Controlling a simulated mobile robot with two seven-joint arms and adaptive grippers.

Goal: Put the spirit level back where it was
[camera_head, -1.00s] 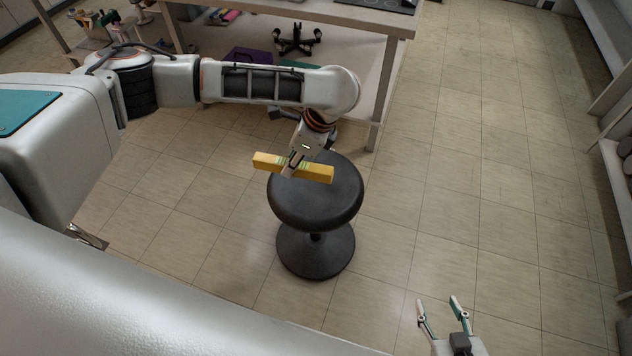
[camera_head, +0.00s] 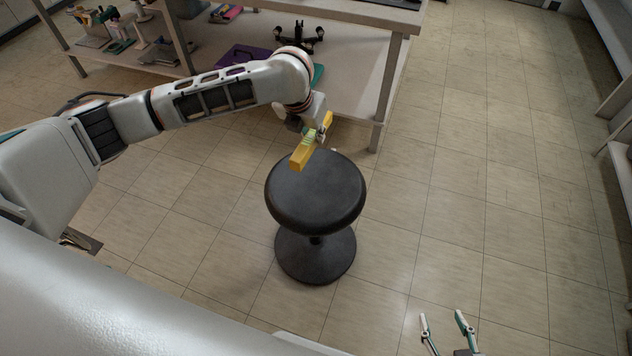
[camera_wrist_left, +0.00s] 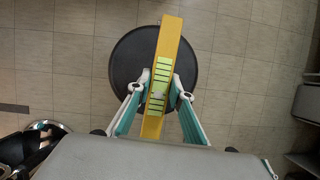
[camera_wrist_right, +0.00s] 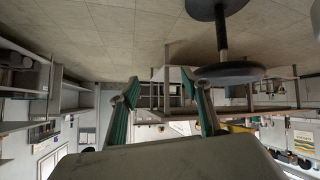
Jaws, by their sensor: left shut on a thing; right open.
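The yellow spirit level (camera_head: 303,153) is held above the far edge of the black round stool (camera_head: 316,196) in the head view. My left gripper (camera_head: 322,138) is shut on it near its middle. In the left wrist view the level (camera_wrist_left: 168,50) stands lengthwise between the fingers (camera_wrist_left: 160,92), with green vial markings at the grip and the stool seat (camera_wrist_left: 125,62) below. My right gripper (camera_head: 445,326) is open and empty at the lower edge of the head view. Its spread fingers also show in the right wrist view (camera_wrist_right: 160,92).
A workbench (camera_head: 385,18) with a lower shelf stands behind the stool, its leg close to the stool's far right. The shelf holds a purple case (camera_head: 243,56) and a black star-shaped base (camera_head: 300,38). Tiled floor to the right is clear.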

